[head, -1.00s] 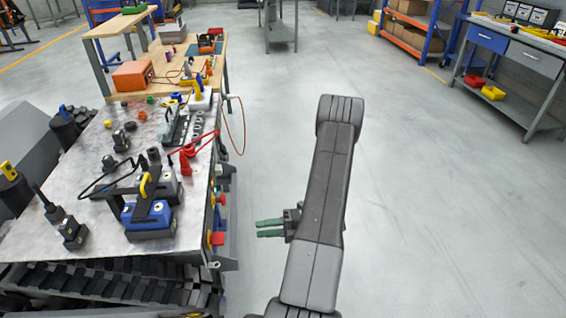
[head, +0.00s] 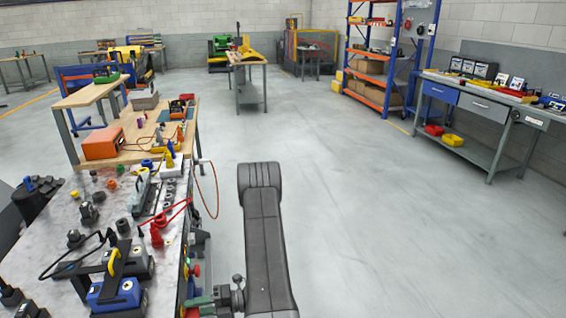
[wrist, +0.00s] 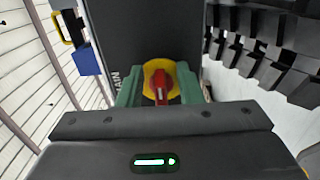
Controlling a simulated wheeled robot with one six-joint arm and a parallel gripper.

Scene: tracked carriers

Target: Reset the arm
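My dark grey arm (head: 266,245) stands upright in the lower middle of the head view. My gripper (head: 198,306), with green fingers, points left at the bottom edge, by the right side of the tracked carrier. In the wrist view my gripper (wrist: 162,80) is open, its two green fingers apart. A red switch knob (wrist: 160,85) on a yellow disc (wrist: 149,70) shows between them with gaps on both sides. I cannot tell how far in front of the fingertips it is. The fingers hold nothing that I can see.
The carrier's metal top (head: 62,228) holds a blue-and-black tool unit (head: 118,294), red clamps and several small parts. Dark track links (wrist: 265,50) show in the wrist view. A wooden workbench (head: 128,150) stands behind. The floor to the right is clear up to a grey bench (head: 480,152).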

